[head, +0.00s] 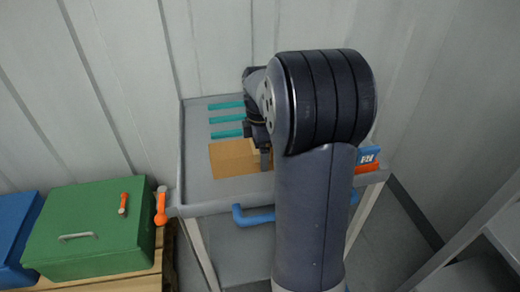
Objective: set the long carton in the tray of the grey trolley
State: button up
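A long brown carton (230,158) lies in the tray of the grey trolley (196,185), towards its front. My gripper (264,158) is over the carton's right part, with a finger reaching down at it. My own arm hides most of the gripper and the carton's right end. I cannot tell whether the fingers are closed on the carton or whether it bears fully on the tray floor.
Several teal strips (227,120) lie behind the carton in the tray. A blue handle (252,217) juts from the trolley's front. A green box (90,228) and a blue box (15,235) stand at left. Pale walls close in behind.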

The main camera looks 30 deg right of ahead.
notch_tip(320, 180, up, 12)
jog(key=p, duration=0.2)
jog(key=shift+r+p, duration=0.15)
jog(key=shift+p, duration=0.15)
dwell(1.2)
